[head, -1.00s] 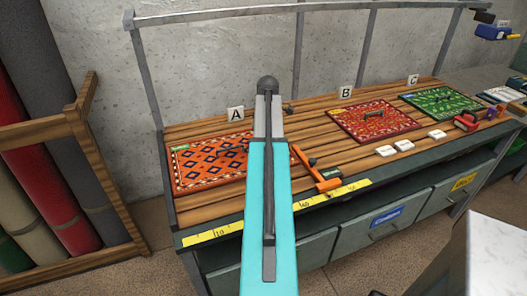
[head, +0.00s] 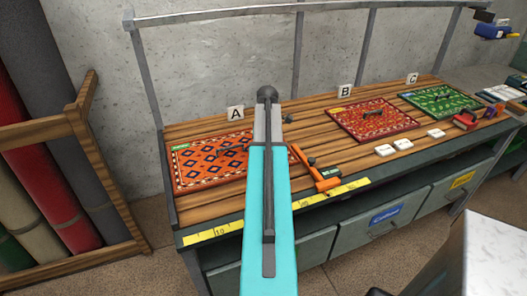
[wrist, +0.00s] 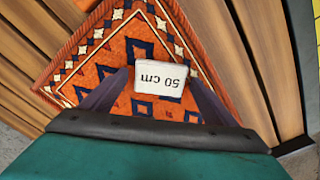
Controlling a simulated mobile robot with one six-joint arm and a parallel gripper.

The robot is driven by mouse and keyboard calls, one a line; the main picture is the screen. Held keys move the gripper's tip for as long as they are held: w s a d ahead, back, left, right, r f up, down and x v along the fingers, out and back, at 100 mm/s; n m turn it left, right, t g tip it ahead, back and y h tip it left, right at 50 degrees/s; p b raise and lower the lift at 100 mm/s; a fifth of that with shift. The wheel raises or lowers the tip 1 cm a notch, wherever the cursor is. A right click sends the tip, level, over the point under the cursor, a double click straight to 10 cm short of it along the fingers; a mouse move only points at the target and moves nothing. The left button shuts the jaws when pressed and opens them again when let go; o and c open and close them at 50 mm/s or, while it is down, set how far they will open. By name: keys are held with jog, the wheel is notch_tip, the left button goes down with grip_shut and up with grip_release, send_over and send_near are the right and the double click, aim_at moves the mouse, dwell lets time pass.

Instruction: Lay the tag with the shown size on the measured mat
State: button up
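The white tag (wrist: 161,77) reads "50 cm", upside down in the wrist view. My gripper (wrist: 160,82) has one dark finger against each side of it and is shut on it. Under the tag is the orange mat (wrist: 70,73) with navy diamonds and a patterned border. In the head view this mat (head: 190,178) lies on the bench below sign A (head: 235,112), with a measuring tape along the front edge. My arm hides the gripper and held tag there. I cannot tell whether the tag touches the mat.
Three white tags (head: 404,144) lie near the bench front. A red mat (head: 345,122) lies by sign B and a green mat (head: 420,98) by sign C. An orange-handled tool (head: 325,182) lies right of my arm. Rolled rugs (head: 50,190) stand left.

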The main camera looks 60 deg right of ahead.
jog(key=shift+r, duration=0.25)
notch_tip(320, 180, up, 12)
jog(key=b, duration=0.2)
jog(key=shift+s, duration=0.35)
dwell(0.4)
jog(key=shift+s+f, duration=0.15)
dwell(0.7)
